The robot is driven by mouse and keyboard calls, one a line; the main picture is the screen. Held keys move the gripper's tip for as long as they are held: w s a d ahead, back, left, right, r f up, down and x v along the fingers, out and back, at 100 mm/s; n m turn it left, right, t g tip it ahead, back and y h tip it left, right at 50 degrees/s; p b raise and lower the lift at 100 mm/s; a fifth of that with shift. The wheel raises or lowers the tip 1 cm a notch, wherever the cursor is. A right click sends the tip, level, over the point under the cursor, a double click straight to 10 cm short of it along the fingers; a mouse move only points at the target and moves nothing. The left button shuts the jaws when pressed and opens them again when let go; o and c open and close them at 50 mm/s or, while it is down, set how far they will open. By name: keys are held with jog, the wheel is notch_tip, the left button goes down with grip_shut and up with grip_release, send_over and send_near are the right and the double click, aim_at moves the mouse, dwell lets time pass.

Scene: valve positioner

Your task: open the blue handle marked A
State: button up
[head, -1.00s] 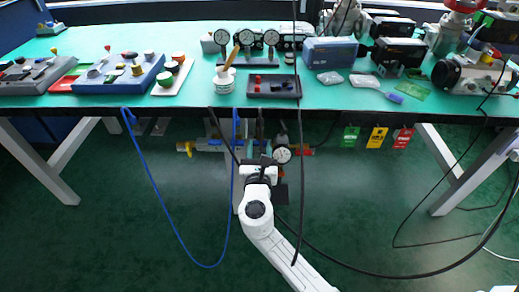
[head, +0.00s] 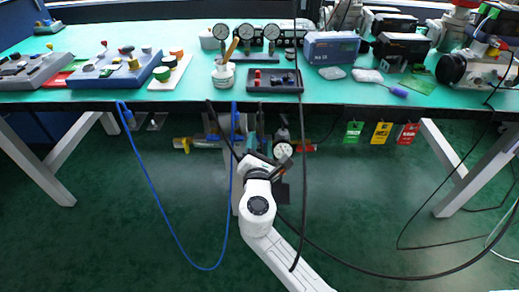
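My gripper (head: 280,160) is below the front edge of the table, in front of a row of pipe fittings. Its dark fingers point up and to the right, and I cannot tell whether they are open or shut. The fittings show a yellow part (head: 182,144) at the left, a round white gauge (head: 284,146) and a red part (head: 303,148) at the right. A blue part (head: 238,124) shows above and left of my gripper. I cannot read a letter A on anything, and my arm and cables hide part of the fittings.
A blue hose (head: 163,209) loops down left of my arm, and a black cable (head: 370,268) sweeps to the right. Green, yellow and red tags (head: 381,134) hang under the green tabletop (head: 205,98). Table legs (head: 62,159) stand at both sides, with open floor between.

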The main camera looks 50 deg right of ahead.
jog(key=m+b, duration=0.4)
jog(key=m, duration=0.2)
jog(key=shift+f, duration=0.2)
jog(key=m+b, duration=0.3)
jog(key=m, duration=0.1)
jog(key=shift+r+m, duration=0.1)
jog(key=shift+m, duration=0.5)
jog(key=o, duration=0.8)
jog(key=p+v, duration=0.1)
jog(key=v, duration=1)
jog(key=shift+d, duration=0.1)
